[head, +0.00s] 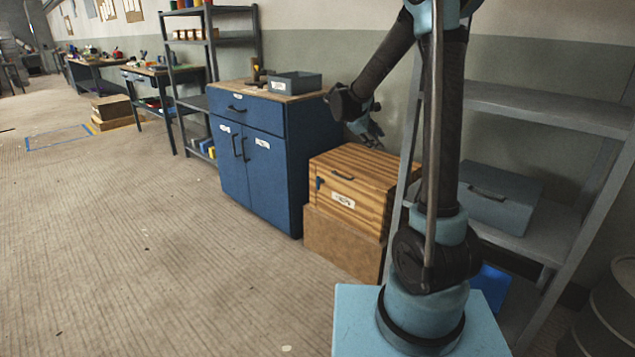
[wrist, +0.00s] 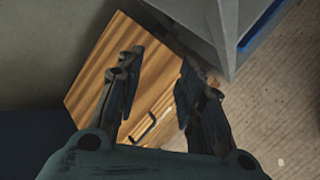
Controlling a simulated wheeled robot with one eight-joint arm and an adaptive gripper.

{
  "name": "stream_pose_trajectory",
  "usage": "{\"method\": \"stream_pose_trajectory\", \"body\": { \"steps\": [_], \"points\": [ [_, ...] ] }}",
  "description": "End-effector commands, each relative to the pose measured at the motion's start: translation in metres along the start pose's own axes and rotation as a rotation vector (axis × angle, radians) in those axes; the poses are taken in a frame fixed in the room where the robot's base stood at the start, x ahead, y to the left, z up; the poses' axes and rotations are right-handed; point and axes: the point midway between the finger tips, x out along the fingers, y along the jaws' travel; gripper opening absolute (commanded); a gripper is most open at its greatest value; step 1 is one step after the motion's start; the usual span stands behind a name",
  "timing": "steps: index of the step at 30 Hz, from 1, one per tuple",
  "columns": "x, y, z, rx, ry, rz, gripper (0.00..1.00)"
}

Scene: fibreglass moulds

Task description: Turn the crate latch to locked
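The crate (head: 370,165) is a striped wooden box standing on a plain brown box. Its front bears a dark handle (head: 342,175), a white label and, near the left edge, a small dark blue piece that looks like the latch (head: 319,184). Its setting is too small to read. My gripper (head: 370,132) is above the rear of the crate, apart from it. In the wrist view my gripper (wrist: 158,68) has its fingers spread with nothing between them. The crate top (wrist: 95,88) and handle (wrist: 143,128) show below; I cannot make out the latch there.
A blue cabinet (head: 263,165) with a grey bin (head: 293,83) on top stands left of the crate. A grey shelf unit (head: 545,107) holding a grey box (head: 500,195) stands to the right. The wall is close behind. The floor (head: 150,250) in front is clear.

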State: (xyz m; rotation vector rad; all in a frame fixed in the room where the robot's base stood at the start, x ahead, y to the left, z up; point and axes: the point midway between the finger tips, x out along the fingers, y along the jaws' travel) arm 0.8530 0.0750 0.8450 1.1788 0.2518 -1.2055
Motion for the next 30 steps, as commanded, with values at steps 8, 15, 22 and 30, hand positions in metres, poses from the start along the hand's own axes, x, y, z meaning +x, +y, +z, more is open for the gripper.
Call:
{"method": "stream_pose_trajectory", "body": {
  "steps": [8, 15, 22, 30],
  "points": [
    [0.014, 0.029, -0.085, -0.195, -0.064, 0.116, 0.35],
    [0.026, 0.037, -0.159, -0.356, -0.132, 0.213, 0.35],
    [0.036, 0.031, -0.231, -0.501, -0.206, 0.302, 0.35],
    [0.046, 0.006, -0.313, -0.661, -0.304, 0.405, 0.35]
  ]
}}
